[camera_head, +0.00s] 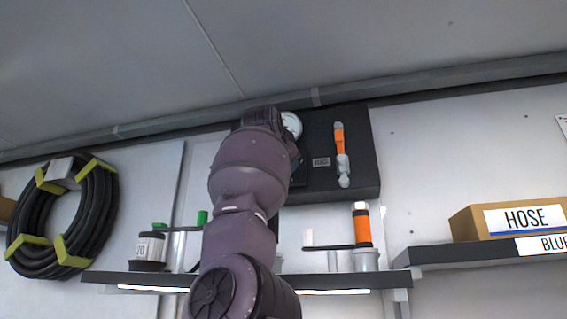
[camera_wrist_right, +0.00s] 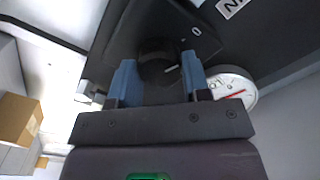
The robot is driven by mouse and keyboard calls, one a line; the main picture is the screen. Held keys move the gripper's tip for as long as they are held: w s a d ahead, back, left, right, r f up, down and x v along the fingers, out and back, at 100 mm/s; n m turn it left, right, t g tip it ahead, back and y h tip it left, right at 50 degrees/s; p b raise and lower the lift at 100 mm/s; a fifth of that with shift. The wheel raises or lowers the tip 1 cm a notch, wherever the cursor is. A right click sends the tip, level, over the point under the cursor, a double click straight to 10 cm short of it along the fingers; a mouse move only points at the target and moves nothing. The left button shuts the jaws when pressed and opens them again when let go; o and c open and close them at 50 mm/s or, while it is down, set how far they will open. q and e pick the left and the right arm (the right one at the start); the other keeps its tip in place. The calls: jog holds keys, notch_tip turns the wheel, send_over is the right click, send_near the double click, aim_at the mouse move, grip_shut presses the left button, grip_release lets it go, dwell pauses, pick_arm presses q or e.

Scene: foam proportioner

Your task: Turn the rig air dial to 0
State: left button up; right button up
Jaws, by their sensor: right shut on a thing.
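The black rig air dial (camera_wrist_right: 157,62) sits on a dark plate of the black wall panel (camera_head: 360,182). In the right wrist view, the two blue fingers of my right gripper (camera_wrist_right: 160,80) are shut on the dial, one on each side. A short white mark on the dial points towards the right finger, below the printed "0" (camera_wrist_right: 196,31). In the head view my right arm hides the dial and most of the gripper. My left gripper is not in view.
A round white gauge (camera_wrist_right: 233,87) with a red needle is close beside the right finger. An orange-handled valve (camera_head: 340,140) is on the panel's right. A shelf (camera_head: 330,281) with cups runs below. A coiled black hose (camera_head: 93,215) hangs left.

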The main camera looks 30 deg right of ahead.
jog(key=shift+n, duration=0.3)
jog(key=o, duration=0.9)
pick_arm(q)
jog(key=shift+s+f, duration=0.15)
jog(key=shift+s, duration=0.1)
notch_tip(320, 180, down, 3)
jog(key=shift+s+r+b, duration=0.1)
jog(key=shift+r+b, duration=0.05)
jog(key=shift+b, duration=1)
pick_arm(e)
jog(key=v, duration=1.1)
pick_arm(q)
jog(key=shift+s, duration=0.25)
pick_arm(e)
jog(key=shift+w, duration=0.1)
